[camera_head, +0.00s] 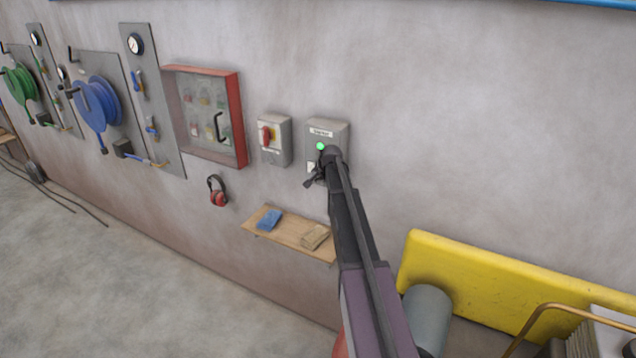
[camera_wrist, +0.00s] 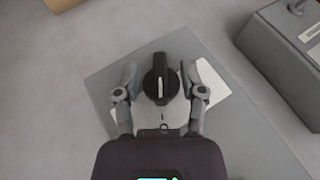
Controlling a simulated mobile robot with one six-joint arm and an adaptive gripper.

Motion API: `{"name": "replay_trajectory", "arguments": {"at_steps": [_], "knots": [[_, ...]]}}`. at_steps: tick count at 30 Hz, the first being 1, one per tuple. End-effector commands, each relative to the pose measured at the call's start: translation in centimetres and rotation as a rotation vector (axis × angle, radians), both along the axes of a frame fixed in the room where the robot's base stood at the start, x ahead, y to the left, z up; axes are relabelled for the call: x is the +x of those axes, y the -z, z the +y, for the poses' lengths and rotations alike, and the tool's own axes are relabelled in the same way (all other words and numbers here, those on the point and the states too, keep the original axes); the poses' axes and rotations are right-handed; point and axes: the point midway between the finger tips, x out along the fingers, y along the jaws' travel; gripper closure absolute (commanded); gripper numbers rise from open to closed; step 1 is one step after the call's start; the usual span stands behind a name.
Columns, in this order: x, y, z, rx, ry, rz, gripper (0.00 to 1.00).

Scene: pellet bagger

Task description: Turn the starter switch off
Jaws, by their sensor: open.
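The starter switch box (camera_head: 328,130) is a grey wall box with a label at its top and a lit green lamp (camera_head: 320,146). In the wrist view its grey face (camera_wrist: 110,82) fills the middle and carries a black rotary knob (camera_wrist: 160,82) with a pale pointer line, over a white plate (camera_wrist: 213,88). My gripper (camera_wrist: 160,80) is open, with one finger on each side of the knob. A gap shows between the fingers and the knob.
A red-framed cabinet (camera_head: 205,115) and red ear defenders (camera_head: 217,192) are further left. A wooden shelf (camera_head: 283,236) with a blue cloth is below. A yellow panel (camera_head: 500,285) is lower right.

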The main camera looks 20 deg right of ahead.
Motion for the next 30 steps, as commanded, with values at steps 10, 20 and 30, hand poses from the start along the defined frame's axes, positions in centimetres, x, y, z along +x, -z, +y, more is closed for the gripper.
{"name": "replay_trajectory", "arguments": {"at_steps": [10, 20, 30], "knots": [[0.28, 0.34, 0.00, 0.000, 0.000, 0.000, 0.47], [0.26, 0.34, 0.00, 0.000, 0.000, 0.000, 1.00], [0.30, 0.32, 0.01, -0.006, 0.000, 0.010, 1.00]]}}
